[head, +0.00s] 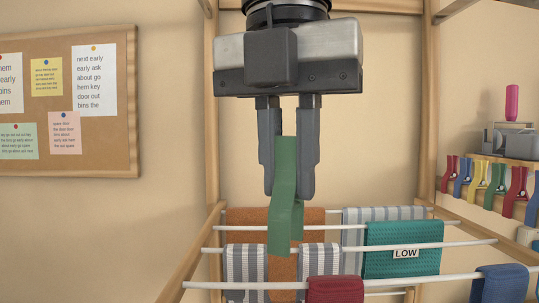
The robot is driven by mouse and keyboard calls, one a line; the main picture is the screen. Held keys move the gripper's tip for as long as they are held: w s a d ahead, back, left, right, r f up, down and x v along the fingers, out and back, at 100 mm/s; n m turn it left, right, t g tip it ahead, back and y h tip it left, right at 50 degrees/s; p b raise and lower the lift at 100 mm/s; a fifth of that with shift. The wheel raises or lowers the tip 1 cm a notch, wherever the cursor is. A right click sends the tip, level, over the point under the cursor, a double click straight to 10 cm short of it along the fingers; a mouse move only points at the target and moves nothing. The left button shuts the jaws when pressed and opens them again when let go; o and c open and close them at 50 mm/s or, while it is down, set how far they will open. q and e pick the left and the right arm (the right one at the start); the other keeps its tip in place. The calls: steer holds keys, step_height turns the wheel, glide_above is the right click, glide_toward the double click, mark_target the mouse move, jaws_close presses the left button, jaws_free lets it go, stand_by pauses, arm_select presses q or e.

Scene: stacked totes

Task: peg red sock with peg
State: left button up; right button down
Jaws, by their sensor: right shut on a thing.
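My right gripper (287,194) hangs down in the middle of the head view with its fingers shut on a green peg (285,222). The peg's lower end reaches below the fingertips, in front of the rack in the picture. A dark red sock (335,290) hangs over the front white rail at the bottom, a little right of and below the peg in the picture. Its lower part is cut off by the frame. The peg and the sock appear apart. My left gripper is not in view.
The wooden drying rack (190,255) has several white rails. On them hang an orange cloth (282,268), striped cloths (245,265), a teal towel (390,262) labelled LOW and a blue cloth (499,286). Several coloured pegs (483,177) line a ledge at right. A corkboard (125,105) hangs left.

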steer(key=n, duration=0.1)
steer(key=a+n, duration=0.1)
steer(key=n, duration=0.1)
steer(key=s+a+n, duration=0.1)
steer(key=shift+r+n, duration=0.25)
steer(key=shift+n, duration=0.15)
